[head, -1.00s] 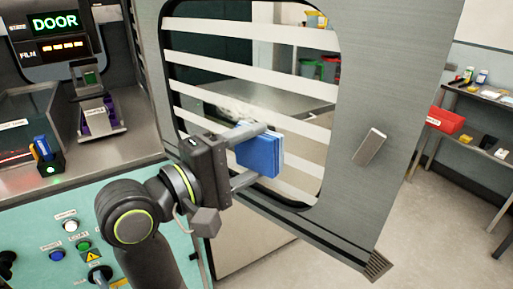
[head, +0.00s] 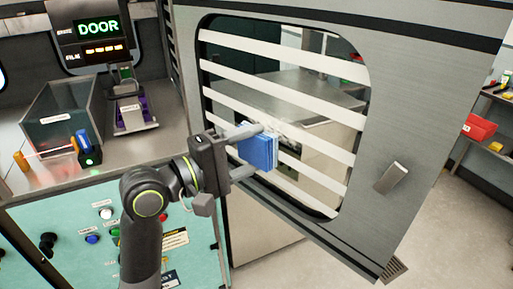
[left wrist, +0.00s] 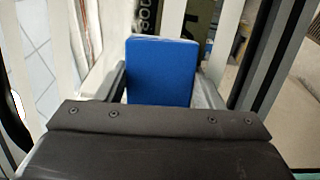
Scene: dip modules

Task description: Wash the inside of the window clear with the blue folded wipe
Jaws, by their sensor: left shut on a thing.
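The window (head: 330,107) is set in a grey metal door panel that stands open. White bands cross it, and a cloudy whitish patch (head: 287,134) shows beside the wipe. My left gripper (head: 250,151) is shut on the blue folded wipe (head: 257,153), holding it upright at the lower left part of the window. Whether the wipe touches the pane I cannot tell. In the left wrist view the wipe (left wrist: 162,72) stands between the two fingers, with white bands behind it. My right gripper is not in view.
A door handle (head: 391,177) sticks out right of the window. At the left are a lit DOOR and FILM display (head: 92,38), a clear bin (head: 62,117) and a teal control panel (head: 70,225) with buttons. A red bin (head: 479,127) stands on a shelf at far right.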

